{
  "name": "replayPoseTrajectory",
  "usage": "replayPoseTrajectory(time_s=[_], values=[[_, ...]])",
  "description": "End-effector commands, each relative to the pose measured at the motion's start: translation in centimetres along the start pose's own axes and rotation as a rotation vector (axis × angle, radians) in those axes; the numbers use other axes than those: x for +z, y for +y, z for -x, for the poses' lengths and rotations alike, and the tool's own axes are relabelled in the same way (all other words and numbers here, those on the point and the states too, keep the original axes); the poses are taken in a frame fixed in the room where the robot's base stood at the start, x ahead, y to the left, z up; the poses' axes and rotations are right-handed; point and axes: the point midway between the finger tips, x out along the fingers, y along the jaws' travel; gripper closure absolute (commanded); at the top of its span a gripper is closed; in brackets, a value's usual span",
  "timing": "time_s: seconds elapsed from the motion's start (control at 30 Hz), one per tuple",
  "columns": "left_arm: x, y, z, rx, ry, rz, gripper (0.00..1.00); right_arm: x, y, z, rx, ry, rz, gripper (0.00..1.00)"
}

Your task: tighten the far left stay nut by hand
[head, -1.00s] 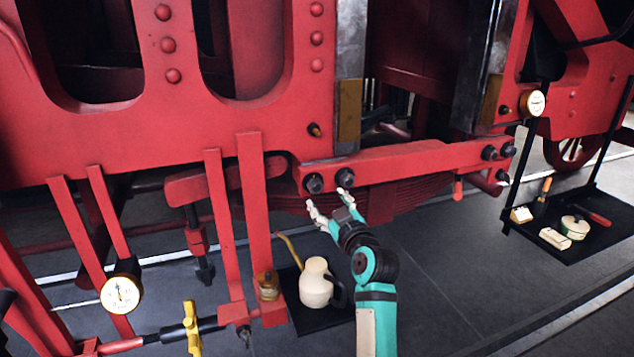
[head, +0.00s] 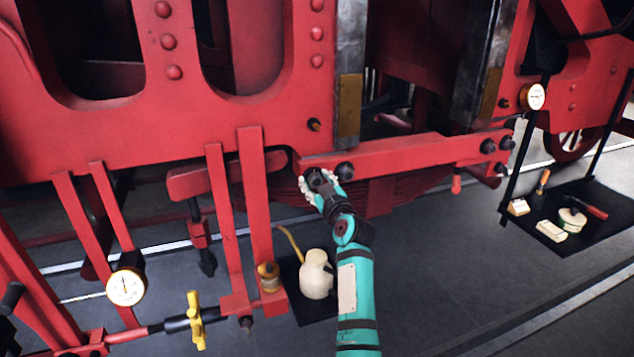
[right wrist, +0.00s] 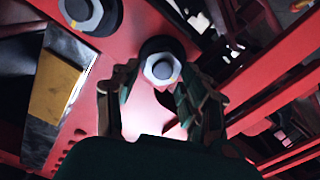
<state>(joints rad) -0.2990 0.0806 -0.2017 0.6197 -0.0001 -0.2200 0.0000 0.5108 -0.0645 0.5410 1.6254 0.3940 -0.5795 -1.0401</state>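The stay is a red bar (head: 400,155) along the frame, with two dark nuts at its left end. My right gripper (head: 314,180) is at the leftmost nut and largely covers it in the head view. In the right wrist view this nut (right wrist: 162,68) has a pale hex head and dark collar, and shows just beyond and between the fingers of my right gripper (right wrist: 160,88). The fingers are apart, one on each side; whether they touch it I cannot tell. The second nut (head: 345,171) is just right of the gripper; it also shows in the right wrist view (right wrist: 88,12). My left gripper is out of view.
A brass-capped pot (head: 268,276) and red hangers (head: 257,200) are to the left. A gauge (head: 126,286) is at lower left. A tool mat (head: 600,232) lies at right.

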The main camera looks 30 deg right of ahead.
Motion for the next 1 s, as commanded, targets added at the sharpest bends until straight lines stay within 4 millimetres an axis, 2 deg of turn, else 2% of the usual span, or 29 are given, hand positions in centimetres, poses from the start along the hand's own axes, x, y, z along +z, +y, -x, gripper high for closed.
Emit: replayPoseTrajectory(time_s=[0.03, 0.3, 0.67, 1.0], values=[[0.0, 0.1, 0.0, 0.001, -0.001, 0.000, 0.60, 0.0, 0.0, 0.0, 0.000, 0.000, 0.000, 0.65], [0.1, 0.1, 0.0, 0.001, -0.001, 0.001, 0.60, 0.0, 0.0, 0.0, 0.000, 0.000, 0.000, 0.97], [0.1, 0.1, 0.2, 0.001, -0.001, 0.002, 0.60, 0.0, 0.1, 0.0, -0.001, -0.001, -0.067, 0.98], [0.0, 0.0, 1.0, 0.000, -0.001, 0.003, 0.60, 0.0, 0.3, 0.0, -0.001, -0.001, -0.325, 0.98]])
